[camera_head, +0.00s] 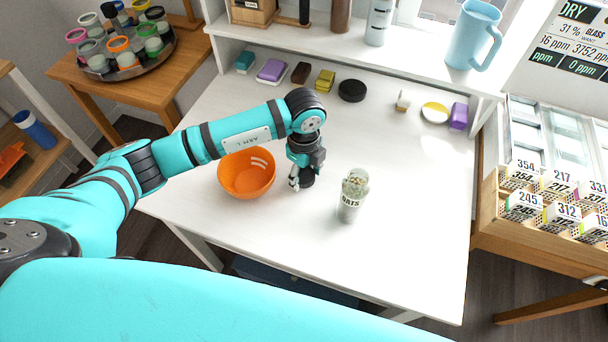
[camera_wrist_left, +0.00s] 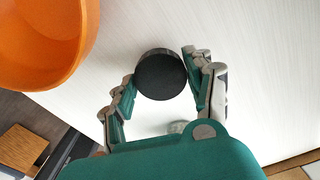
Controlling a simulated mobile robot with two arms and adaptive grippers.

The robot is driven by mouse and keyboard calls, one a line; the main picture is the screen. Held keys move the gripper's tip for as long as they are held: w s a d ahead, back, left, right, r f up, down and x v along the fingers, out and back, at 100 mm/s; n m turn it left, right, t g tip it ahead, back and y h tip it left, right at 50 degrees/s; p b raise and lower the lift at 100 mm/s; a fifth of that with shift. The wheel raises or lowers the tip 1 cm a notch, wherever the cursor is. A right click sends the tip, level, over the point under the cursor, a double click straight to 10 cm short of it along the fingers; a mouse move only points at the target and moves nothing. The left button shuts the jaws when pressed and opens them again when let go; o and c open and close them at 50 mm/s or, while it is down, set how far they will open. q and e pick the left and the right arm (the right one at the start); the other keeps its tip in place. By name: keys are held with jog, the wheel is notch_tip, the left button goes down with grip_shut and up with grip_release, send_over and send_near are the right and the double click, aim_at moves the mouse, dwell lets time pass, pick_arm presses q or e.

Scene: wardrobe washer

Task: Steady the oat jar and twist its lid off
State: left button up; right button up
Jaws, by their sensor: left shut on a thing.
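The oat jar (camera_head: 350,198) is a clear jar with an OATS label, standing upright on the white table. Its top shows pale contents and no dark lid on it. My left gripper (camera_head: 300,181) is to the left of the jar, apart from it, between the jar and the orange bowl. In the left wrist view my left gripper (camera_wrist_left: 158,82) has its fingers on both sides of a round black lid (camera_wrist_left: 160,76), shut on it. My right gripper is in neither view.
The orange bowl (camera_head: 247,186) stands close to the left of my gripper. A black disc (camera_head: 352,90), sponges and soaps lie along the back. A shelf with a blue pitcher (camera_head: 473,38) stands behind. The table (camera_head: 415,230) is clear right of the jar.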

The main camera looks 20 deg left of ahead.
aim_at(304, 175)
pick_arm(q)
jog(key=shift+f, duration=0.9)
jog(key=shift+f, duration=0.1)
jog(key=o, duration=1.3)
jog(key=shift+f, duration=0.1)
jog(key=shift+r, duration=0.6)
notch_tip(304, 175, up, 11)
jog(key=shift+r+b, duration=0.1)
jog(key=shift+b, duration=0.45)
